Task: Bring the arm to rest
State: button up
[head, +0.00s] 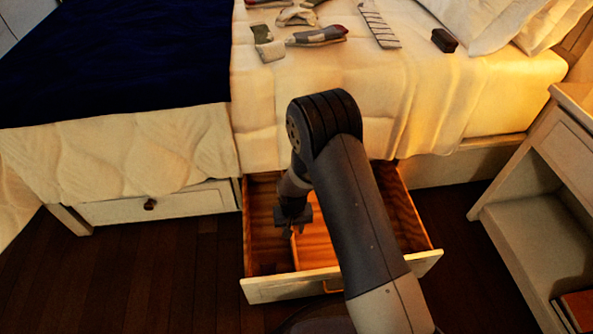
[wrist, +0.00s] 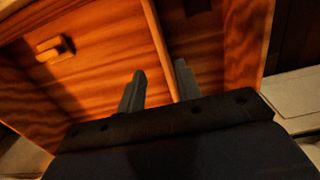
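My arm reaches down from the front over an open wooden drawer (head: 318,281) under the bed. My gripper (head: 294,230) points down into the left part of the drawer in the head view. In the wrist view my gripper (wrist: 158,82) has its two dark fingers apart, with nothing held between them. A thin wooden divider (wrist: 157,38) shows behind the gap between the fingers. I cannot tell how far the fingertips are from the divider or the drawer floor. My arm hides part of the drawer's middle and right side.
Folded and loose clothes (head: 316,37) lie on the bed (head: 420,95), with a dark block (head: 444,40) at right. A closed drawer (head: 160,205) is left. A nightstand (head: 545,185) stands right. Bare floor (head: 130,270) is left of the open drawer.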

notch_tip(320, 180, down, 11)
jog(key=d+b, duration=0.1)
jog(key=b, duration=0.2)
jog(key=shift+d+r+b, duration=0.15)
jog(key=shift+r+b, duration=0.05)
jog(key=shift+b, duration=0.15)
jog(key=shift+w, duration=0.1)
